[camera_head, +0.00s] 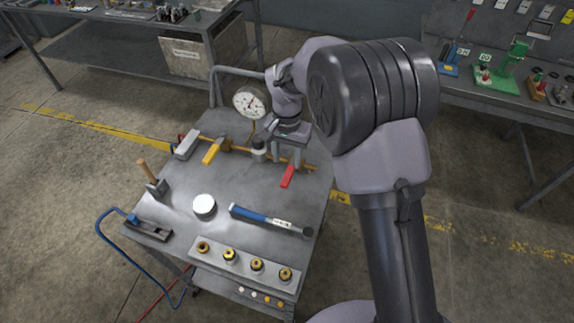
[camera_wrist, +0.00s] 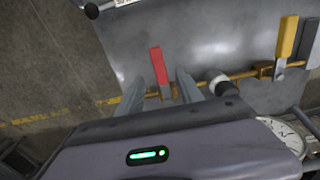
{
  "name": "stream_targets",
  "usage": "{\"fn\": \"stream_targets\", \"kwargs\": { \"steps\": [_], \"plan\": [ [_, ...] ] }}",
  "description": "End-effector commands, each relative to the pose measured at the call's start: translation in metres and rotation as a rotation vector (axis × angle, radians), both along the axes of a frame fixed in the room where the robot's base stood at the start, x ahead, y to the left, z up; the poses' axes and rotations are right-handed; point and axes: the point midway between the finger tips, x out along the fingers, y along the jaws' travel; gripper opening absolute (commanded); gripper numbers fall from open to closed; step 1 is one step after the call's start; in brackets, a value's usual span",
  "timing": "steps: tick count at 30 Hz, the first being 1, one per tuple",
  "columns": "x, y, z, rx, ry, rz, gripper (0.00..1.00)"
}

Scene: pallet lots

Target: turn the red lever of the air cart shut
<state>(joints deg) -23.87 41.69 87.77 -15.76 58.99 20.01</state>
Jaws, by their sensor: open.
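The red lever (camera_head: 288,176) sits on a brass pipe (camera_head: 240,149) at the back right of the grey cart top (camera_head: 180,235). It points across the pipe, toward the cart's front. My gripper (camera_head: 287,160) is over the lever's pipe end, with its fingers apart. In the wrist view the red lever (camera_wrist: 158,65) shows between the two open fingers of my gripper (camera_wrist: 159,86), and its tip reaches past them. I see gaps on both sides and no clear contact. A yellow lever (camera_wrist: 287,37) is on the same pipe.
A round gauge (camera_head: 249,102) stands behind the pipe. A hammer (camera_head: 154,181), a white round lid (camera_head: 204,206), a blue-handled tool (camera_head: 270,219) and a block with brass fittings (camera_head: 245,268) lie on the cart. Benches stand behind.

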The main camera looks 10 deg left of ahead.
Motion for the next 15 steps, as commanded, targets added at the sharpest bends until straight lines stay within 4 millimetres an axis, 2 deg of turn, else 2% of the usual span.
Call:
{"fn": "stream_targets", "kwargs": {
  "steps": [1,6,10,15],
  "plan": [
    [0.001,0.000,0.024,0.000,-0.003,0.001,0.44],
    [0.000,0.000,0.073,0.001,-0.002,0.000,0.44],
    [0.000,0.000,0.095,0.002,-0.002,0.000,0.44],
    [0.000,0.000,0.103,0.000,0.000,0.000,0.44]
  ]
}}
